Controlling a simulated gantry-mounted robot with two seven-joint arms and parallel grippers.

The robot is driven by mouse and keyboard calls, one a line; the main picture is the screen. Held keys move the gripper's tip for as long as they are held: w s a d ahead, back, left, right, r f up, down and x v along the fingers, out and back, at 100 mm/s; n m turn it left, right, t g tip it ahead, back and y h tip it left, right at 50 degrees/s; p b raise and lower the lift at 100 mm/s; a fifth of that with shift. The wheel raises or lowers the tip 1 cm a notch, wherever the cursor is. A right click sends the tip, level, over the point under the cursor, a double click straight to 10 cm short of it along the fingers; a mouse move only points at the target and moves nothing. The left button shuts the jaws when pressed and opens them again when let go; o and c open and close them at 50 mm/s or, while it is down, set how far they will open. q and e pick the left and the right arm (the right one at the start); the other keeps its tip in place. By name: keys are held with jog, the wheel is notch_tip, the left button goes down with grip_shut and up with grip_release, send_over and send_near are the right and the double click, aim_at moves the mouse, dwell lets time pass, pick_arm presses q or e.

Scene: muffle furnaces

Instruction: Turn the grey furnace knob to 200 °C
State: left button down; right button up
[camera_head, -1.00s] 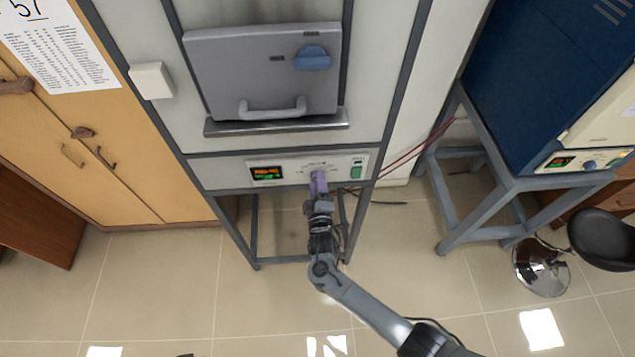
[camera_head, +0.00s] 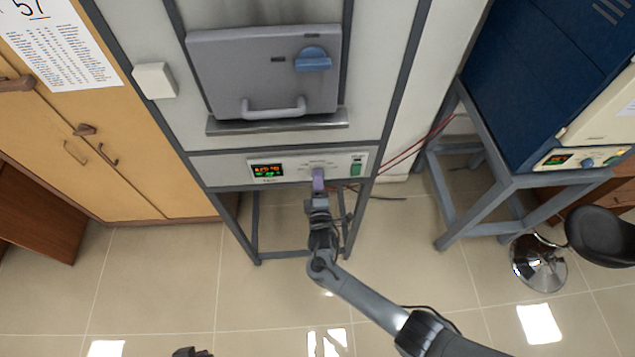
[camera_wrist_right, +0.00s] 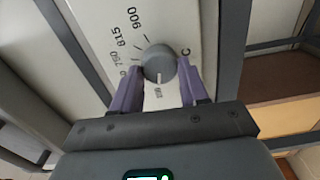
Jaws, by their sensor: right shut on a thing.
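The grey furnace's control panel (camera_head: 225,172) is under its door, with a lit red and green display (camera_head: 267,171). The round grey knob (camera_wrist_right: 158,64) shows in the right wrist view. A pale pointer mark on its face points down the picture, towards my gripper's body. The printed numbers 900, 815 and 750 are on the dial beside it. My right gripper (camera_wrist_right: 160,84) has its purple fingers on either side of the knob, shut on it. In the head view my right gripper (camera_head: 318,180) covers the knob. A dark part, apparently of my left gripper (camera_head: 192,352), shows at the bottom edge; its fingers cannot be made out.
The furnace door (camera_head: 265,75) with its handle and blue latch is closed above the panel. A green switch (camera_head: 356,168) is right of the knob. A blue furnace (camera_head: 530,90) on a stand and a black stool (camera_head: 602,232) are at right. Wooden cupboards (camera_head: 100,150) are at left.

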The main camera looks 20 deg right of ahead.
jog(key=o, duration=1.1)
jog(key=shift+c, duration=0.2)
jog(key=shift+s, duration=0.15)
jog(key=v, duration=1)
jog(key=shift+s+a, duration=0.15)
jog(key=shift+s, duration=0.1)
